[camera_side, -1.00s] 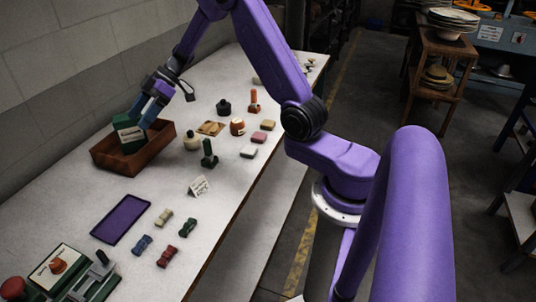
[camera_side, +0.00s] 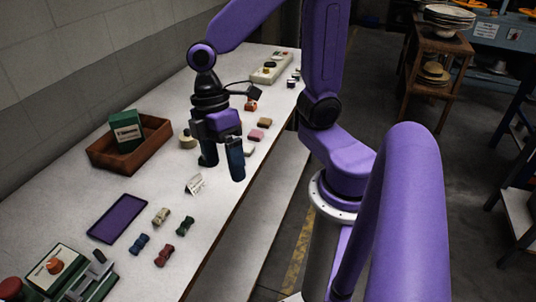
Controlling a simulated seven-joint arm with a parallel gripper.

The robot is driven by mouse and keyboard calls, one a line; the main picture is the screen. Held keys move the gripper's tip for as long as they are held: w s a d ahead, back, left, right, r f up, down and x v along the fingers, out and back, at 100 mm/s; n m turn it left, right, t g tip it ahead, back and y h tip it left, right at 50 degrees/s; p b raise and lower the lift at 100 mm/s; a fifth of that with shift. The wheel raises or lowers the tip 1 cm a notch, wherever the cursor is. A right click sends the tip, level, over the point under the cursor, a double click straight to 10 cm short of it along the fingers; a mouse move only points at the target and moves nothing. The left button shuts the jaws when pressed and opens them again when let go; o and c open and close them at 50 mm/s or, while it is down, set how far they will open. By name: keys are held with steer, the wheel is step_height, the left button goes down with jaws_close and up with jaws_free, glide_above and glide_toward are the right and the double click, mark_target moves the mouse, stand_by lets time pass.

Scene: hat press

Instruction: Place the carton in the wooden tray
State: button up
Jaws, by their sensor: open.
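The carton (camera_side: 127,132) is a dark green box with a pale label band. It sits in the wooden tray (camera_side: 133,164) at the left and rises above the tray's rim. The tray is a brown open box on the white table. My gripper (camera_side: 222,168) is to the right of the tray, apart from it, pointing down over the table. Its two blue fingers are spread and I see nothing between them. My gripper and wrist hide some of the small items behind them.
A purple mat (camera_side: 118,218) lies in front of the tray. Several small bow-shaped items, such as a red one (camera_side: 185,226), lie beside it. A small white card (camera_side: 195,184) stands near my fingers. A pink block (camera_side: 256,135) and a long pale box (camera_side: 272,68) are farther back.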

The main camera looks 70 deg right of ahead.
steer(key=s+d+t+h, duration=0.1)
steer(key=s+d+t, duration=0.1)
steer(key=s+d, duration=0.2)
steer(key=shift+s+d+h, duration=0.2)
steer(key=shift+s+h, duration=0.1)
steer(key=shift+s, duration=1.55)
